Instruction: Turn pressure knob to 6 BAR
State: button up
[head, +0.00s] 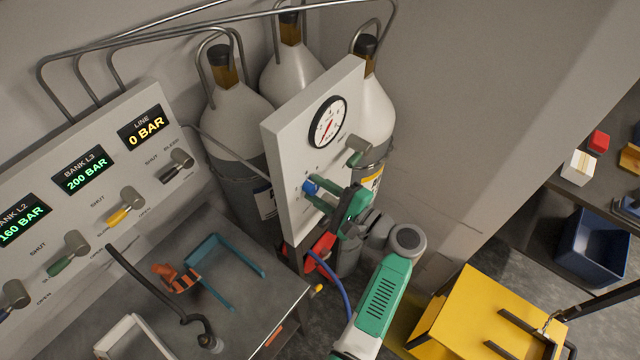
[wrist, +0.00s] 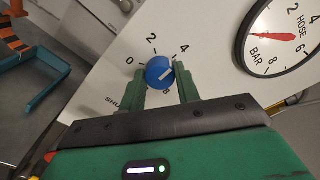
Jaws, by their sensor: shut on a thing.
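The blue pressure knob (wrist: 160,72) sits on a white panel in the wrist view, between the two green fingers of my gripper (wrist: 161,84). The fingers are shut on its sides. A white mark on the knob slants up to the right, roughly towards the printed 4. The 0, 2 and 4 show around it; the marks at its lower right are mostly hidden by the fingers. In the head view the knob (head: 310,186) is at the panel's lower left, with my gripper (head: 324,196) reaching it from the right.
A round hose gauge (head: 327,122) with a red needle is above the knob on the panel (head: 286,150). A lever handle (head: 358,151) sticks out to its right. Gas cylinders (head: 240,112) stand behind. A blue hose (head: 334,282) hangs below.

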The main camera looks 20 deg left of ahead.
jog(key=m+p, duration=0.2)
jog(key=m, duration=0.1)
jog(key=m+p, duration=0.2)
jog(key=m, duration=0.1)
jog(key=shift+r+m, duration=0.2)
jog(key=shift+m, duration=0.1)
jog(key=m+p, duration=0.1)
jog(key=m, duration=0.2)
jog(key=shift+p, duration=0.4)
jog(key=shift+f+m+p, duration=0.15)
jog(key=shift+m+p, duration=0.35)
jog(key=shift+m, duration=0.9)
jog(key=o, duration=1)
jog(key=v, duration=0.7)
jog(key=shift+d, duration=0.4)
